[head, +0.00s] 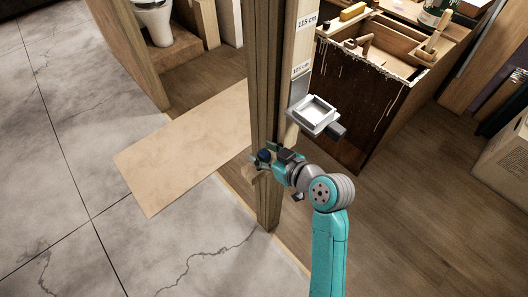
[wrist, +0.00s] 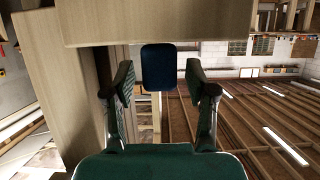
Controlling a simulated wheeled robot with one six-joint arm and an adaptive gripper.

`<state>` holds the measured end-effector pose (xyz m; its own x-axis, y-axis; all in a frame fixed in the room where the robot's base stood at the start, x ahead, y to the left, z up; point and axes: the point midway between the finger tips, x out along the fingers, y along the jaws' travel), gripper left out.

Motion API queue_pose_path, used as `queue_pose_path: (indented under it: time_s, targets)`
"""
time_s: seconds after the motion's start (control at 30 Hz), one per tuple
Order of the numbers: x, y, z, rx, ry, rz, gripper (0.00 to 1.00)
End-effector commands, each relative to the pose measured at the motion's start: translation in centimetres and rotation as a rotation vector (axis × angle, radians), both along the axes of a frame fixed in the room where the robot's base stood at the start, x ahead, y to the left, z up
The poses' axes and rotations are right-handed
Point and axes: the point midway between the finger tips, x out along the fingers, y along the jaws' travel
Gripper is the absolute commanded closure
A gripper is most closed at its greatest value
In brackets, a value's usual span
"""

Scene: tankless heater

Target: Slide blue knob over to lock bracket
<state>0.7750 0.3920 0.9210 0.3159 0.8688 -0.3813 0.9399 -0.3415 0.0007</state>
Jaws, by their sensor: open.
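The blue knob (wrist: 158,67) shows in the wrist view as a dark blue rounded block under the edge of a pale wooden piece (wrist: 150,22). My gripper (wrist: 160,88) is open, with one finger on each side of the knob and a visible gap on both sides. In the head view my gripper (head: 263,160) is beside the wooden post (head: 265,90), and the dark blue knob (head: 264,155) shows small at its fingers. A small wooden block (head: 250,171) shows just beyond the gripper. I cannot tell for sure which piece is the lock bracket.
A wooden cabinet (head: 355,100) with an open top holding tools stands at the right. A flat tan board (head: 185,150) lies on the floor at the left. Grey tiled floor is clear at lower left.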

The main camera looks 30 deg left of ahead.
Motion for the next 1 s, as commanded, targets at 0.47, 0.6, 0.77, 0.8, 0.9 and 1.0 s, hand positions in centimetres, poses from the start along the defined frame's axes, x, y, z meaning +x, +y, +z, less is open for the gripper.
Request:
queue_pose_path:
  time_s: [0.47, 0.6, 0.77, 0.8, 0.9, 1.0]
  targets:
    - [0.0, 0.0, 0.0, 0.000, 0.000, 0.000, 1.00]
    - [-1.1, 0.4, 0.0, 0.000, 0.002, 0.002, 1.00]
    - [-3.2, 1.2, -0.1, -0.001, 0.003, 0.004, 1.00]
    - [-3.4, 1.2, -0.1, -0.002, 0.003, 0.003, 1.00]
    - [-3.4, 1.2, -0.1, -0.002, 0.004, 0.003, 1.00]
    - [-3.4, 1.2, -0.1, -0.001, 0.005, 0.005, 1.00]
